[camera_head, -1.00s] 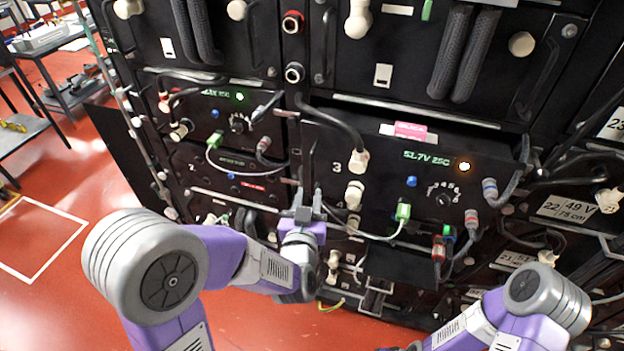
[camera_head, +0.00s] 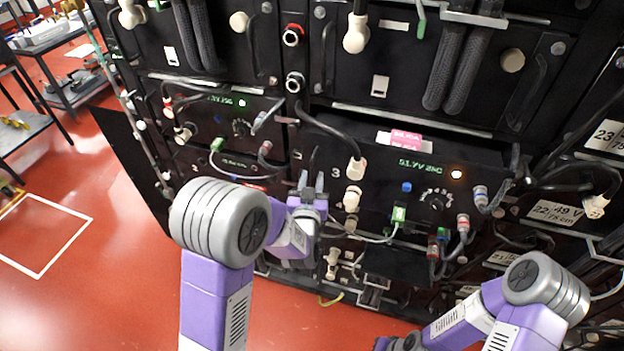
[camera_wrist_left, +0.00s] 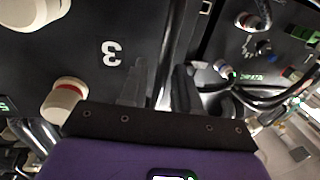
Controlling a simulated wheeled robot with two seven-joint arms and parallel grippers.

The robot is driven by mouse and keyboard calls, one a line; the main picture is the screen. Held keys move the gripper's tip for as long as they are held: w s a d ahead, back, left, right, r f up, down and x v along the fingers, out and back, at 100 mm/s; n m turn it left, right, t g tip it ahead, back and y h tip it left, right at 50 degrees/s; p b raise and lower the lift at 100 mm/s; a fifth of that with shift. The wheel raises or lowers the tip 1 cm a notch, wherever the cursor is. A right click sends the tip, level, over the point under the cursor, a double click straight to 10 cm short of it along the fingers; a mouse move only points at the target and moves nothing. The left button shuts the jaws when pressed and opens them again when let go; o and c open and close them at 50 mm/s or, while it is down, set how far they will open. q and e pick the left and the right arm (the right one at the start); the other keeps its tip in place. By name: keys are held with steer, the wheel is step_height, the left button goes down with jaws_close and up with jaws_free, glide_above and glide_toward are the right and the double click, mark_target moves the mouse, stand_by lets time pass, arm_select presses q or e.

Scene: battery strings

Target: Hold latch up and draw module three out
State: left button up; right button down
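Module three (camera_head: 385,207) is the black unit in the middle of the rack, with a white "3", a green "51.7V" readout and a lit orange lamp. My left gripper (camera_head: 311,182) is upright at the module's left front edge. Its two grey fingers stand apart. In the left wrist view the fingers (camera_wrist_left: 160,85) lie either side of a dark upright bar; contact cannot be told. I cannot clearly make out the latch. My right gripper (camera_head: 388,344) is mostly cut off at the bottom edge.
Cables with a green plug (camera_head: 398,216) and a white plug (camera_head: 357,168) hang across module three's front. Module two (camera_head: 232,165) is close on the left. A pink tag (camera_head: 405,138) sits above module three. Red floor is open at lower left.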

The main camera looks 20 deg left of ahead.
arm_select(q)
steer(key=shift+c, duration=0.3)
jaws_close()
stand_by(1.2)
